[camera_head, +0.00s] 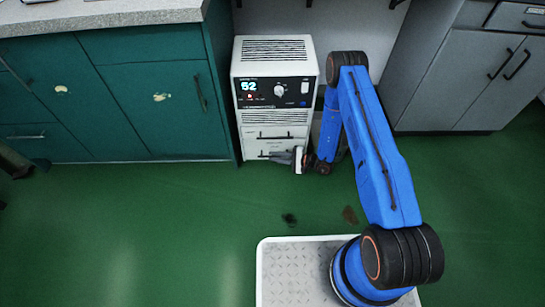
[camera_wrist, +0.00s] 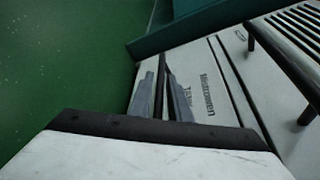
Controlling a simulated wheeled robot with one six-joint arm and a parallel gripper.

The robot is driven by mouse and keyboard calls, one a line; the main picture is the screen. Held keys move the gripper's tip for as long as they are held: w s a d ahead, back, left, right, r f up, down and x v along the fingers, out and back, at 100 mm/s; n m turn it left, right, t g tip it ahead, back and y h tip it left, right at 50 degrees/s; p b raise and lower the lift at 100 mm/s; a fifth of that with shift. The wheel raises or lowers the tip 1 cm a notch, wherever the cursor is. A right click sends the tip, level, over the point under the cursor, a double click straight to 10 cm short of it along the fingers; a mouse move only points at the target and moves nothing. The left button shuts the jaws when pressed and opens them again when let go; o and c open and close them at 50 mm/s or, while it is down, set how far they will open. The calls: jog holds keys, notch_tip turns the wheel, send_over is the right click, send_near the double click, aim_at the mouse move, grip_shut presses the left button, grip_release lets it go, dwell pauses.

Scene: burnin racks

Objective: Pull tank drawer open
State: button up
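The white dehumidifier cabinet (camera_head: 276,56) stands upright against the wall, with a lit "52" display on its dark panel. Its tank drawer (camera_head: 258,149) is at the bottom front and looks closed. In the wrist view the drawer front (camera_wrist: 212,88) carries lettering that appears to include "TANK". My gripper (camera_head: 285,158) is low at the drawer, reaching in from the right. In the wrist view its two fingers (camera_wrist: 162,95) stand apart, with a thin dark bar, apparently the drawer handle, between them. I cannot tell whether they touch it.
A second handle (camera_wrist: 283,65) stands out from the front above. Teal cabinets (camera_head: 150,100) stand close on the left, grey cabinets (camera_head: 455,85) on the right. The green floor (camera_head: 190,210) in front is clear apart from small dark stains (camera_head: 290,220).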

jog(key=shift+x, duration=0.75)
jog(key=shift+c, duration=0.3)
grip_shut()
